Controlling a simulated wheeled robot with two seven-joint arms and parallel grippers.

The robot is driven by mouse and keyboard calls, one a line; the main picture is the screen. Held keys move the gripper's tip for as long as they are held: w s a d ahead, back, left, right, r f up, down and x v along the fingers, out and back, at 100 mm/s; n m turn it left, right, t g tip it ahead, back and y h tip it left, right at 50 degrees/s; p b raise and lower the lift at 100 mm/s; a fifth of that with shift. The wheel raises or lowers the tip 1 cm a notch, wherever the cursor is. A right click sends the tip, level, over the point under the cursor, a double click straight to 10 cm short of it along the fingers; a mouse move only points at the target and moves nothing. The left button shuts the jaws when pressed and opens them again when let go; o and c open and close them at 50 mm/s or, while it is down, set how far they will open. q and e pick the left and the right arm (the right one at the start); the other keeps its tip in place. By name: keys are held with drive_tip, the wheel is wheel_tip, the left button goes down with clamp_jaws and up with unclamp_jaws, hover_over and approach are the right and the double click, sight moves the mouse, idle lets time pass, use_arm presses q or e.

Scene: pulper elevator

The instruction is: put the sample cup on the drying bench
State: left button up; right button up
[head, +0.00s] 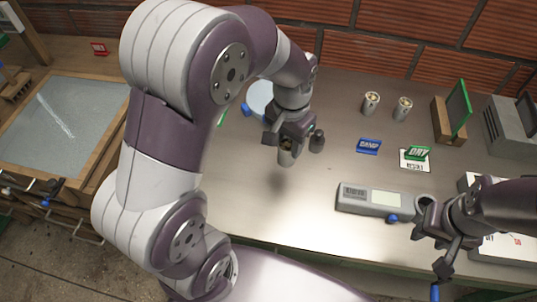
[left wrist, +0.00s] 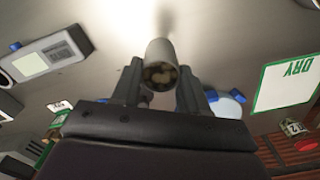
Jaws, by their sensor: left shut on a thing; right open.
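In the head view my left gripper (head: 287,143) is shut on the sample cup (head: 286,157), a small metal cup, and holds it above the steel table. The left wrist view shows the cup (left wrist: 160,62) between the two fingers, with brownish contents at its opening. My right gripper (head: 452,228) is open and empty at the right, by the grey meter (head: 376,200).
Two more cups (head: 371,102) (head: 403,108) stand at the back right.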

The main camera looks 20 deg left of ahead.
use_arm(q)
drive_tip(key=s+a+f, duration=0.1)
drive_tip(key=f, duration=0.1)
drive_tip(key=s+a+f, duration=0.1)
drive_tip(key=a+f, duration=0.1)
drive_tip(key=s+a+f, duration=0.1)
drive_tip(key=a+f, duration=0.1)
drive_tip(key=f, duration=0.1)
drive_tip(key=shift+s, duration=0.2)
drive_tip(key=shift+w+a+f, duration=0.1)
drive_tip(key=shift+a+f, duration=0.05)
drive_tip(key=shift+f, duration=0.15)
drive_tip(key=shift+f, duration=0.15)
drive_tip(key=o, duration=1.1)
